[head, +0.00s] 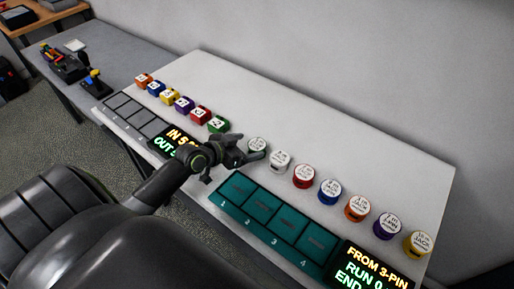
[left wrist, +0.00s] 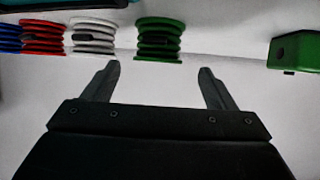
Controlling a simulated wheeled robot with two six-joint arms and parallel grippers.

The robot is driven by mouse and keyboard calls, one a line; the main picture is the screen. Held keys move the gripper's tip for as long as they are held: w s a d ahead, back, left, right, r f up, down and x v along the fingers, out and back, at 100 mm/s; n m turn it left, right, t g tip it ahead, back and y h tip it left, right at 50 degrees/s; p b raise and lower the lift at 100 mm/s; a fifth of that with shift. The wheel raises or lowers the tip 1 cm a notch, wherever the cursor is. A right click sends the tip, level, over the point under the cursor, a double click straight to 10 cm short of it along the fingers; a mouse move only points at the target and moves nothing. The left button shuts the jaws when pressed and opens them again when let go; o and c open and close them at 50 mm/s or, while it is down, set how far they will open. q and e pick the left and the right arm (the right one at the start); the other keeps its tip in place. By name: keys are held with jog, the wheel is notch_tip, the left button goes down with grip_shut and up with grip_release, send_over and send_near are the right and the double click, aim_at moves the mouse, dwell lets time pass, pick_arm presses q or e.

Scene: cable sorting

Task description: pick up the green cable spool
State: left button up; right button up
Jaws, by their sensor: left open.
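The green cable spool (left wrist: 159,42) stands ahead of my left gripper (left wrist: 159,72) in the left wrist view, between the lines of the two fingers and just past their tips. In the head view the spool (head: 257,144) shows mostly its white labelled top, and my gripper (head: 245,153) partly covers its side. My left gripper is open and empty, low over the white table and close to the spool. I cannot tell from the head view whether a finger touches it. My right gripper is in neither view.
A white spool (head: 280,161) stands beside the green one, then a red spool (head: 304,176) and several more in a row. A green block (head: 218,124) ends another row to the left. A teal tray (head: 262,232) with numbered slots and lit signs (head: 372,268) lie at the near edge.

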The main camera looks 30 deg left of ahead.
aim_at(255, 146)
pick_arm(q)
jog(key=p+x, duration=0.1)
jog(key=x, duration=0.3)
jog(key=shift+s+d+f, duration=0.1)
jog(key=shift+s+f, duration=0.05)
jog(key=shift+w+d+f, duration=0.15)
jog(key=shift+w+f, duration=0.15)
jog(key=shift+w, duration=0.2)
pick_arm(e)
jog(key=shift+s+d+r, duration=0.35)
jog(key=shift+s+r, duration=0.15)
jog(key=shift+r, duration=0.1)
pick_arm(q)
jog(key=shift+c, duration=0.3)
